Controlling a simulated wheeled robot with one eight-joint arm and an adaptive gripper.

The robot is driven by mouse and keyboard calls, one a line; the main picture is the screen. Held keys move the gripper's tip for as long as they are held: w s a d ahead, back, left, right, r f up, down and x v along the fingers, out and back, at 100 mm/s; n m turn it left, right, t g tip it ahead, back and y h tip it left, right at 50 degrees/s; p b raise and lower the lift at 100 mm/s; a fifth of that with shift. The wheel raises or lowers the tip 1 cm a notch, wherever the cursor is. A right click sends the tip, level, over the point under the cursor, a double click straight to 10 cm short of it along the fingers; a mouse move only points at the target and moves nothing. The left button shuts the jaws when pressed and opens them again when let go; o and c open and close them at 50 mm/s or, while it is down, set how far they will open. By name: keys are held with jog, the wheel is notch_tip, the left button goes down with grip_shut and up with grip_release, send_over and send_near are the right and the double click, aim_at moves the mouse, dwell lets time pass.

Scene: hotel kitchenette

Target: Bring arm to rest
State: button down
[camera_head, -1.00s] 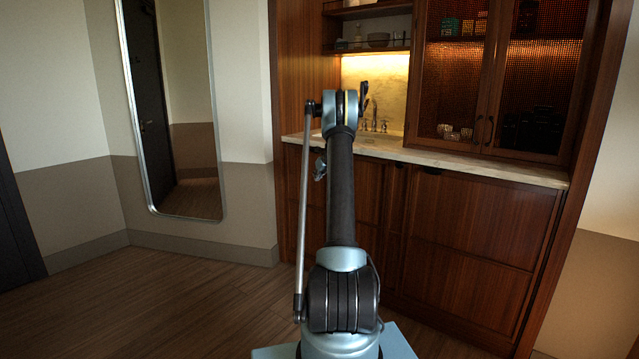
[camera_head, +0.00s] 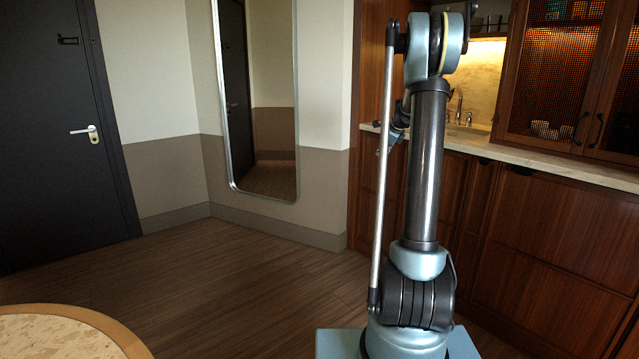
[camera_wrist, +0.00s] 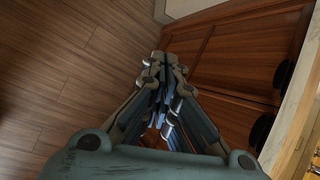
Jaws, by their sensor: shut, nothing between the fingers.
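My arm (camera_head: 425,165) stands upright in the right half of the head view, its upper joint near the top edge. My gripper (camera_wrist: 163,62) shows in the wrist view, shut and empty, with its fingertips together. It hangs in front of the dark wooden cabinet fronts, touching nothing that I can see. In the head view the gripper cannot be made out clearly behind the arm.
The wooden kitchenette (camera_head: 560,240) with a pale counter (camera_head: 610,172) is at right, behind my arm. A tall mirror (camera_head: 262,100) and a dark door (camera_head: 55,130) are at left. A round table (camera_head: 120,335) edges in at lower left. Wooden floor (camera_head: 230,280) between is clear.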

jog(key=s+a+n+g, duration=0.1)
jog(key=s+a+n, duration=0.25)
jog(key=s, duration=0.75)
jog(key=s+a+r+n+g, duration=0.15)
jog(key=s+n, duration=0.35)
jog(key=s, duration=0.6)
jog(key=s+a+n, duration=0.3)
jog(key=s+n, duration=0.1)
jog(key=s, duration=0.8)
jog(key=s+f+n+g+h, duration=0.1)
jog(key=s+f+n, duration=0.4)
jog(key=s, duration=0.8)
jog(key=s+f+n+g+h, duration=0.1)
jog(key=s+f+n, duration=0.5)
jog(key=s+f, duration=0.3)
jog(key=s, duration=0.4)
jog(key=shift+a+f, duration=0.4)
